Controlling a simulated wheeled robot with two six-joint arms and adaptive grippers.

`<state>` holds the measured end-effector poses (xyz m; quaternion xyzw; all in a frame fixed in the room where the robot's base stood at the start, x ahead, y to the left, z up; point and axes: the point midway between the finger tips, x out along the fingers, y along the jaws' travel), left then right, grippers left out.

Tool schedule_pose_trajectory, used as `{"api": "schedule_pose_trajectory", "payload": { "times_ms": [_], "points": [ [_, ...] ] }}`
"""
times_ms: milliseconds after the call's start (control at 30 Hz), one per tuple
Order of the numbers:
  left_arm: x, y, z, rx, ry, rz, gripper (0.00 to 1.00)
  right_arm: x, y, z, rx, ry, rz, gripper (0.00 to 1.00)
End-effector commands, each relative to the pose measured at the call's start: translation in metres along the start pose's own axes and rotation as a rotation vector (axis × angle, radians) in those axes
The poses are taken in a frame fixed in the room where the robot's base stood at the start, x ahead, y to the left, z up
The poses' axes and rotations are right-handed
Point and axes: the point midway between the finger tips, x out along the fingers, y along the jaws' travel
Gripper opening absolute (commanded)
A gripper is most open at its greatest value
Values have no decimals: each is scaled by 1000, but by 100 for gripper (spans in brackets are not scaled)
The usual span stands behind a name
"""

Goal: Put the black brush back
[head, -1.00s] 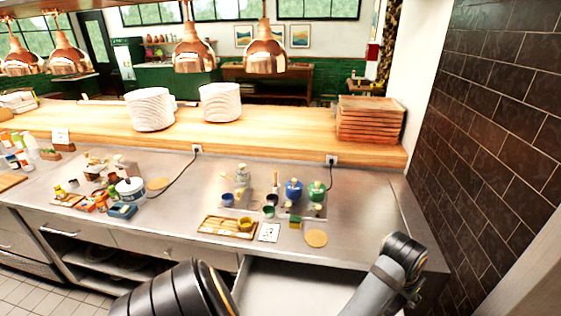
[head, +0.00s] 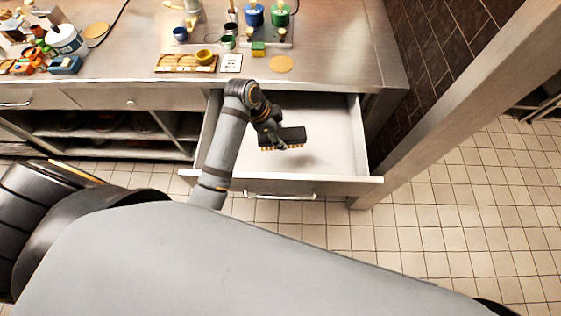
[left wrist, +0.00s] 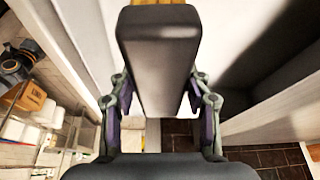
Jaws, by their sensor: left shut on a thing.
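A black brush (head: 285,137) with yellowish bristles on its underside is over the open drawer (head: 345,150) in the head view. My left gripper (head: 277,137) is shut on it. In the left wrist view the brush (left wrist: 158,60) is a long black block between the two fingers of my left gripper (left wrist: 163,100). A faint shadow lies on the pale drawer floor below the brush; how high the brush is above the floor I cannot tell. My right gripper is not in view.
The drawer's front wall (head: 280,186) sticks out below the steel counter (head: 345,60). Blue and green pots, small cups and a yellow-green sponge (head: 258,49) stand on the counter. The drawer's right part is bare. A dark tiled wall (head: 430,50) rises at right.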

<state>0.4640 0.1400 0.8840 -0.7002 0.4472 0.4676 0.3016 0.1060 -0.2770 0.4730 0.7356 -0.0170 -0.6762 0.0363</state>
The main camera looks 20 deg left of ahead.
Motion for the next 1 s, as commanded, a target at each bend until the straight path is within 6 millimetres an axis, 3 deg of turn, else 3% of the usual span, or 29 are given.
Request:
{"api": "schedule_pose_trajectory", "payload": {
  "times_ms": [67,200,300,533,767,1000],
  "points": [
    [12,8,4,85,0,35,19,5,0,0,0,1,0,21],
    [15,12,6,146,1,55,19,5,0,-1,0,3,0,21],
    [22,12,8,144,0,57,19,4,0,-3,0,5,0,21],
    [64,13,26,143,-1,56,19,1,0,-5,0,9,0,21],
    [77,13,31,142,-1,55,19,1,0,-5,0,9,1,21],
    [106,12,43,142,0,53,19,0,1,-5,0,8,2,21]
  ]
}}
